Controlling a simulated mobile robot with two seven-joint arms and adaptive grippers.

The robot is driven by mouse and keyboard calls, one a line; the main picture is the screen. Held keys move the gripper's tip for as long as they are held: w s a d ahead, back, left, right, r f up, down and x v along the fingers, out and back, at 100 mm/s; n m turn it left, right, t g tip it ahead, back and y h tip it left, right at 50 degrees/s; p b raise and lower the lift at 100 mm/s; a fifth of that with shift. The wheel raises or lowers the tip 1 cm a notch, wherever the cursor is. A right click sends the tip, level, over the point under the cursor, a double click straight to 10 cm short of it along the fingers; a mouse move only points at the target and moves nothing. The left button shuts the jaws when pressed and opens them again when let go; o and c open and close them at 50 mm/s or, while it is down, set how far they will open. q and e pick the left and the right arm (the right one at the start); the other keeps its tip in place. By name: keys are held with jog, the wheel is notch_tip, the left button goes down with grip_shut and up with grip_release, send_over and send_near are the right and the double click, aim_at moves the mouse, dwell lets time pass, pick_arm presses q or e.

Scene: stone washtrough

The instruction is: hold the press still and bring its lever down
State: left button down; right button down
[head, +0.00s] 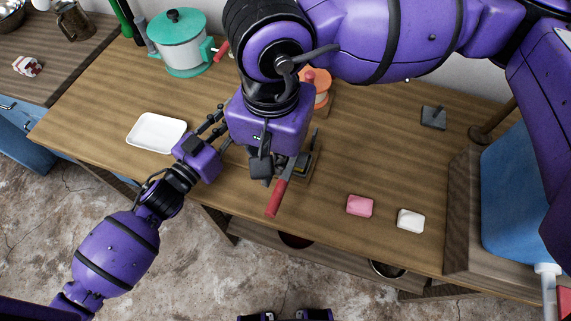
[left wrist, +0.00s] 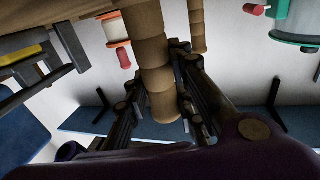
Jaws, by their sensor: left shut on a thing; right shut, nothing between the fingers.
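The press (head: 309,167) stands near the middle of the wooden counter, mostly hidden behind my right arm. Its lever (head: 276,196) has a red grip and points toward the front edge; I cannot tell its exact height. My right gripper (head: 260,168) is shut and empty, pointing down just left of the lever; whether it touches is unclear. My left gripper (head: 226,126) reaches in from the left, its tips partly hidden behind the right one. In the left wrist view, its fingers (left wrist: 178,98) are closed around a tan ringed post (left wrist: 155,65), apparently part of the press.
A white tray (head: 157,133) lies left of the grippers, with a teal pot (head: 182,45) behind it. An orange container (head: 320,84) stands behind the press. A pink block (head: 360,205) and a white block (head: 411,221) lie at the right front, with clear counter around them.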

pick_arm(q)
jog(key=c, duration=1.4)
grip_release()
jog(key=v, duration=1.2)
